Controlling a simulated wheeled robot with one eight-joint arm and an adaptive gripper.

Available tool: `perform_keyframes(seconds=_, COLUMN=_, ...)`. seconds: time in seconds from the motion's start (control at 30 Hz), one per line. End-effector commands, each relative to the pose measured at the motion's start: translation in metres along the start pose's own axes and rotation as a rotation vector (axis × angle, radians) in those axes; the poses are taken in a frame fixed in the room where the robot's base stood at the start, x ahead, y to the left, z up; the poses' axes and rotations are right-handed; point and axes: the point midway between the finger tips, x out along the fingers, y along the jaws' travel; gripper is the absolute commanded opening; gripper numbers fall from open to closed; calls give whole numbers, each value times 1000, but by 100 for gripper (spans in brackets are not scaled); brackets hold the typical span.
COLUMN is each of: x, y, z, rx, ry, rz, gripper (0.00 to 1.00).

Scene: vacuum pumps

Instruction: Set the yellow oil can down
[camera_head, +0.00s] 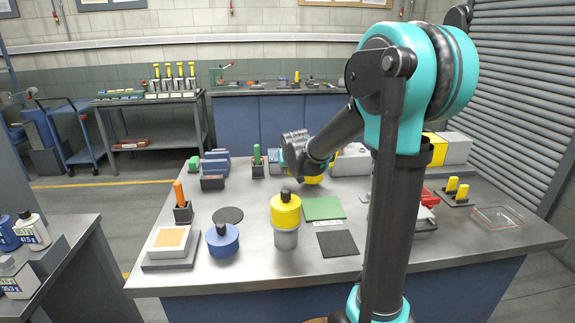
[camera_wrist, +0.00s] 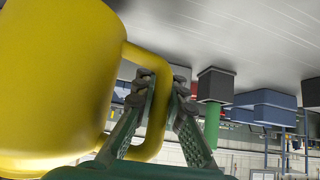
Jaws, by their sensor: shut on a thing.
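The yellow oil can (camera_wrist: 55,75) fills the left of the wrist view, which shows the scene upside down. My gripper (camera_wrist: 163,95) has its fingers closed around the can's loop handle (camera_wrist: 157,120). In the head view, only part of the yellow can (camera_head: 314,180) shows below my wrist, at the middle back of the table; the rest is hidden by my arm. A green mat (camera_head: 323,208) lies in front of it. Whether the can's base touches the tabletop cannot be told, as its base is out of the wrist view.
A yellow-topped grey jar (camera_head: 286,215) stands left of the green mat. A black mat (camera_head: 338,244), a blue round container (camera_head: 222,240) and a green-handled tool in a dark block (camera_head: 257,163) are nearby. A clear tray (camera_head: 497,218) lies at right.

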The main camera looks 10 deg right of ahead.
Motion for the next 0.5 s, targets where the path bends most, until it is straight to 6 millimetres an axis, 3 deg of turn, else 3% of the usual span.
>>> perform_keyframes(seconds=0.5, x=6, y=0, z=6, rx=-1, ry=1, rz=0, gripper=0)
